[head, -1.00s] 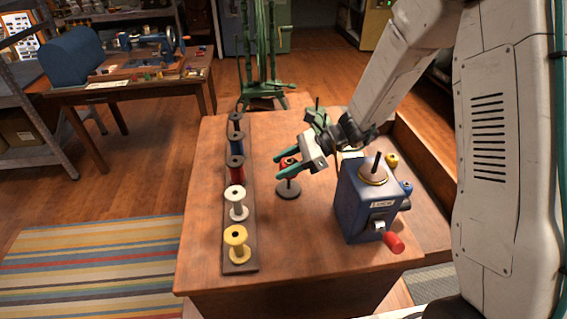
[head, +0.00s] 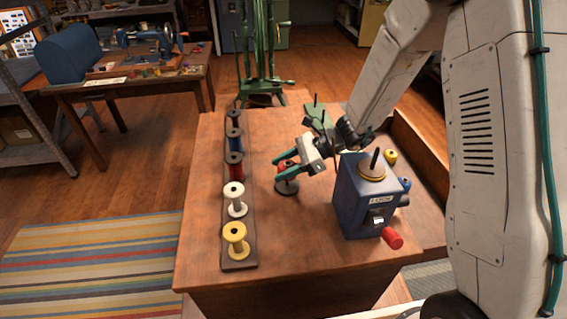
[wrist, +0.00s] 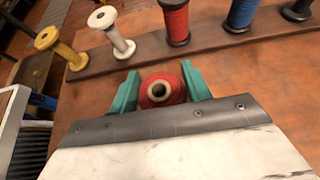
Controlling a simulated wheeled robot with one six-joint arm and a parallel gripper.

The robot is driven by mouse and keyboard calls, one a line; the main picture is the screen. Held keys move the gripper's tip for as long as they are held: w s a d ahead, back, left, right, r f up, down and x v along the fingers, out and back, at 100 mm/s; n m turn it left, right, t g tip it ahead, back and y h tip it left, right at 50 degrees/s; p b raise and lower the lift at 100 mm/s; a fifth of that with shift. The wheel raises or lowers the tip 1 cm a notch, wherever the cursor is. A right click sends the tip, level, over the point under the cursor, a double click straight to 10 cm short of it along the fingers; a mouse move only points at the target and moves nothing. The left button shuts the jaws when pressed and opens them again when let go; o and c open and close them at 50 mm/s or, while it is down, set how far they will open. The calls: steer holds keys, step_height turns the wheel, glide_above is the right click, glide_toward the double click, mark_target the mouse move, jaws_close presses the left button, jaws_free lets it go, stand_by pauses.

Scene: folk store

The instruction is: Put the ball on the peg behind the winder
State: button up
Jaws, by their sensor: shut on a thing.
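The red ball (head: 285,165), wound around a pale core, is between the green fingers of my gripper (head: 283,172). My gripper is shut on it, and it also shows between the fingers in the wrist view (wrist: 176,97). A dark round base (head: 287,187) is just below the ball; I cannot tell whether the ball still rests on it. The blue winder (head: 362,205) stands to the right, with a red crank knob and a dark spindle on top. Behind it, a thin dark peg (head: 316,99) rises by a green piece (head: 318,118).
A dark rack (head: 240,210) with several spools runs along the table's left side. Small yellow (head: 391,156) and blue (head: 405,184) items are at the winder's right. A green frame (head: 262,50) stands beyond the table.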

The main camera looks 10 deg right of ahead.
steer(key=shift+f, duration=1.45)
steer(key=o, duration=1)
steer(key=v, duration=0.8)
steer(key=shift+a, duration=0.1)
